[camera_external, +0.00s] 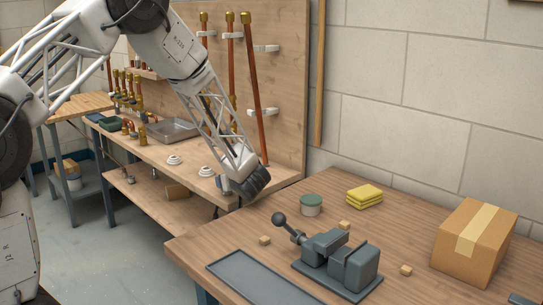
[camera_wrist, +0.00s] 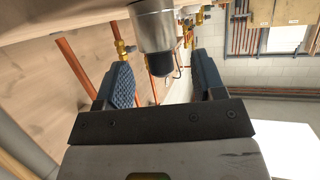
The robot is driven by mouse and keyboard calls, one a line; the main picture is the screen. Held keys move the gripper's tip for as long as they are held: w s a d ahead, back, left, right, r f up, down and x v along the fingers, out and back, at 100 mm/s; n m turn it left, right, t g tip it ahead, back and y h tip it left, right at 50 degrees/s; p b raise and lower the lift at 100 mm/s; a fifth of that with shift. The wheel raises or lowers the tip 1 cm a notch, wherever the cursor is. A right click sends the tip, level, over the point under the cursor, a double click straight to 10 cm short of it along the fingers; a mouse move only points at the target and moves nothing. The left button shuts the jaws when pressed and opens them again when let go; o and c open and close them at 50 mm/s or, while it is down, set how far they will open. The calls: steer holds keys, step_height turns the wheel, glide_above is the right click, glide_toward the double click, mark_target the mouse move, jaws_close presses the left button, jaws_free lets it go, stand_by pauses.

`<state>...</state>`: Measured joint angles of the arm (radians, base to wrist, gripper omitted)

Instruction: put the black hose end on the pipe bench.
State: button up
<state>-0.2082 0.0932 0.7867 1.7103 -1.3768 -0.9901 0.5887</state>
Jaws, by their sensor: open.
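The pipe bench (camera_external: 150,153) is the wooden bench at the back left, against a board with upright copper pipes. My gripper (camera_external: 254,186) is low beside the bench's near right end, by the far edge of the front table. In the wrist view my gripper (camera_wrist: 163,80) is open, its two dark ridged pads wide apart. A silver cylinder (camera_wrist: 152,28) with a black end (camera_wrist: 160,65) shows between and beyond the pads; I cannot tell whether this is the black hose end. No hose end can be made out in the external view.
White fittings (camera_external: 174,160) and a metal tray (camera_external: 173,130) stand on the pipe bench.

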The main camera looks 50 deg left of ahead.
step_height(320, 180, up, 7)
steer(key=shift+s+d+r, duration=0.15)
steer(key=shift+d+r, duration=0.05)
steer(key=shift+d, duration=0.25)
steer(key=shift+d+r, duration=0.1)
stand_by(0.7)
steer(key=d+r+m+t+h, duration=0.5)
steer(key=d+r+t, duration=0.1)
steer(key=d+r, duration=0.5)
steer(key=s+d+r+m+t+h, duration=0.1)
steer(key=s+d+r+m+h, duration=0.55)
steer(key=d, duration=0.55)
steer(key=s+d+r+m+g+h, duration=0.1)
steer(key=s+d+r, duration=0.15)
steer(key=s, duration=0.45)
steer(key=s+d+r+m+g+h, duration=0.15)
steer(key=s+d, duration=0.25)
steer(key=s, duration=0.4)
steer(key=s+f+m+g+y, duration=0.1)
steer(key=s+g, duration=0.4)
steer(key=s, duration=1.5)
steer(key=shift+s+f, duration=0.3)
steer(key=shift+s, duration=0.05)
